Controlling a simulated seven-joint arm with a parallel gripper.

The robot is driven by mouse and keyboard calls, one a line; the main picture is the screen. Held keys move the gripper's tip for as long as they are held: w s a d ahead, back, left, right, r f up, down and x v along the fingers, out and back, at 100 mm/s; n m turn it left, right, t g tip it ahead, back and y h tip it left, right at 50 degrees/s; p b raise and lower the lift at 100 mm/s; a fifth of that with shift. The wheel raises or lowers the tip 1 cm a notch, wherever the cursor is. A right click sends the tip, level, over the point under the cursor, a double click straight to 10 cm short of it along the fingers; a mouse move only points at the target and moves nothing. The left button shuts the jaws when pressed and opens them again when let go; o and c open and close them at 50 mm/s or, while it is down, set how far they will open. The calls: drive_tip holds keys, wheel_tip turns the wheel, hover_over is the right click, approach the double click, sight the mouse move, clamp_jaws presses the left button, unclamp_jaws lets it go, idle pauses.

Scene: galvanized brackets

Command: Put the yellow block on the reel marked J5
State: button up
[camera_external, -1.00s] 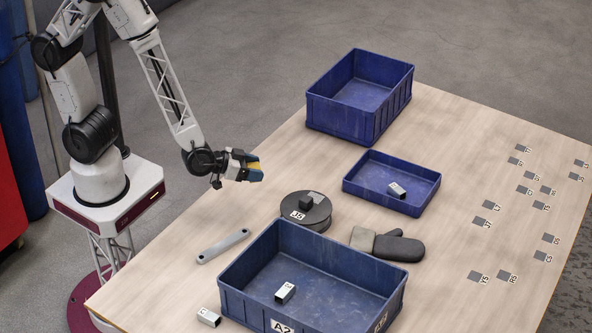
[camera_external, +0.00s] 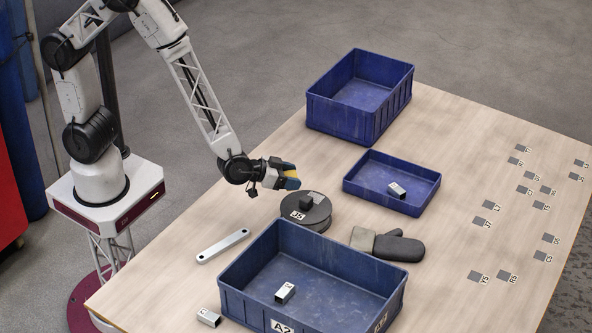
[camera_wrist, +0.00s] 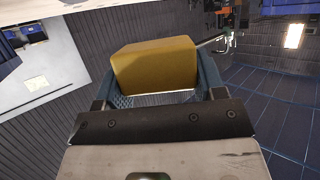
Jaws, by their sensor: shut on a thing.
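The yellow block (camera_wrist: 155,68) is held between the two fingers of my gripper (camera_wrist: 155,92) in the wrist view. In the external view my gripper (camera_external: 291,177) is shut on the block, up in the air just above and behind the reel marked J5 (camera_external: 305,217). The reel is a dark round drum lying flat on the table. The J5 label faces the front left.
A deep blue bin (camera_external: 317,117) stands at the back and a shallow blue tray (camera_external: 433,188) at mid-table. A large blue bin marked A2 (camera_external: 240,304) is in front.

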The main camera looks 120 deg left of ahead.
sight(306, 198)
drive_tip(key=shift+w+a+f, duration=0.1)
drive_tip(key=shift+w+a, duration=0.15)
drive_tip(key=shift+w, duration=0.5)
drive_tip(key=shift+w+a+f, duration=0.1)
drive_tip(key=shift+w+a, duration=0.2)
drive_tip(key=shift+w, duration=0.4)
drive_tip(key=shift+w+a, duration=0.25)
drive_tip(key=shift+w, duration=0.5)
drive_tip(key=shift+f, duration=1.75)
drive_tip(key=shift+f, duration=0.2)
drive_tip(key=o, duration=1)
drive_tip(key=shift+r, duration=0.2)
